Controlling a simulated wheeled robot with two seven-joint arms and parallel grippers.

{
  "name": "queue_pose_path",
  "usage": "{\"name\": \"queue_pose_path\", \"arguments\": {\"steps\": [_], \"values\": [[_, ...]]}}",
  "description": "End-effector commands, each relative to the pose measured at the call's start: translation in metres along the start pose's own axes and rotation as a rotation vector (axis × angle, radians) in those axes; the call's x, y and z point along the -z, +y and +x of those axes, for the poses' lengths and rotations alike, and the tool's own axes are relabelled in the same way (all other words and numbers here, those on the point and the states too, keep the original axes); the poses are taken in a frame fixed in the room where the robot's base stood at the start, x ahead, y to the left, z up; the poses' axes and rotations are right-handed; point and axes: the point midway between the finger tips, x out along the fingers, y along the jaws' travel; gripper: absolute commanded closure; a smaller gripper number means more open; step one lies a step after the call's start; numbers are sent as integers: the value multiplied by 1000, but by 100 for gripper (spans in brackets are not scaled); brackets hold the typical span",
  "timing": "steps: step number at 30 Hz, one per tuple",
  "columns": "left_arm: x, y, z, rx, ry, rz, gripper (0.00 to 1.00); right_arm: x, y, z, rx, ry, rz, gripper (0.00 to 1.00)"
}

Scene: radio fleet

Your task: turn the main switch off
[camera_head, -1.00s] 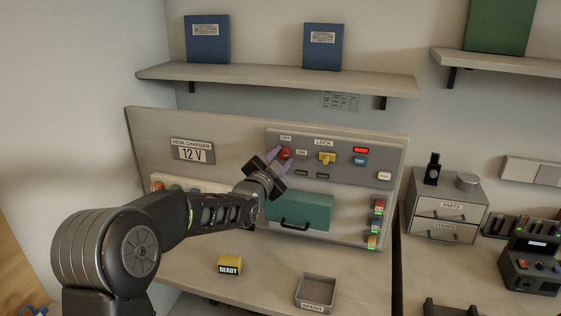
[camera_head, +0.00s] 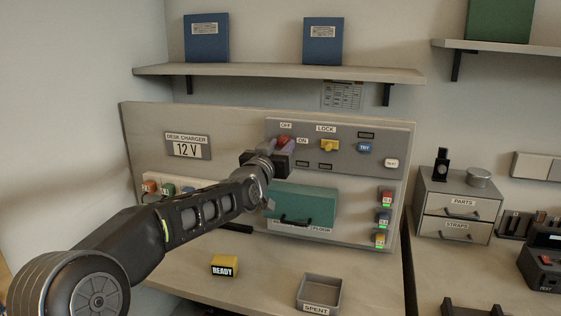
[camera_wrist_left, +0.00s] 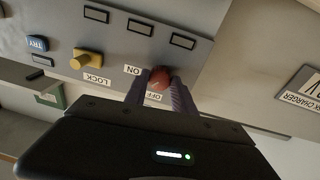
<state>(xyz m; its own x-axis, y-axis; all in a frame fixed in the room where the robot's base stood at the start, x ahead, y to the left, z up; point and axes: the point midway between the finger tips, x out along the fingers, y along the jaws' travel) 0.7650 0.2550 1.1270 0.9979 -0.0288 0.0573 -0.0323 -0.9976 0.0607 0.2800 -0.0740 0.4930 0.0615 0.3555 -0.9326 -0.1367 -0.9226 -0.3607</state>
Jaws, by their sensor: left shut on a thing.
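The main switch is a red knob (camera_head: 284,141) on the grey upper panel (camera_head: 390,137), between the OFF label (camera_head: 285,125) and the ON label (camera_head: 302,141). It also shows in the left wrist view (camera_wrist_left: 158,78). My left gripper (camera_head: 279,147) is at the knob, its two purplish fingers (camera_wrist_left: 158,88) shut on it from either side. The fingers hide part of the knob, and I cannot tell which label it points to. The indicator window (camera_head: 366,135) at the panel's upper right is dark. My right gripper is not in view.
The yellow LOCK knob (camera_head: 329,146) and blue TRY button (camera_head: 364,147) are right of the switch. A teal cover (camera_head: 302,204) is below. A yellow READY block (camera_head: 223,266) and SPENT tray (camera_head: 319,310) sit on the desk. A shelf (camera_head: 280,74) is above.

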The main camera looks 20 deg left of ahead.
Motion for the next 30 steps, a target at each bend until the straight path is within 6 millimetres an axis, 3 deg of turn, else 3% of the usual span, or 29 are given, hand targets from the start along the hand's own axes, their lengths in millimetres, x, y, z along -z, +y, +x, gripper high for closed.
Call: {"name": "queue_pose_path", "arguments": {"steps": [3, 12, 21, 30], "values": [[-5, 0, 0, 5, 5, -110, 100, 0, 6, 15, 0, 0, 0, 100], [-3, 2, 0, 19, 20, -392, 100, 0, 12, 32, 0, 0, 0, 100], [-2, 2, 0, 33, 32, -620, 100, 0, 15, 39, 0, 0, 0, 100], [-1, 2, 0, 39, 38, -726, 100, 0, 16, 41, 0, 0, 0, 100]]}}
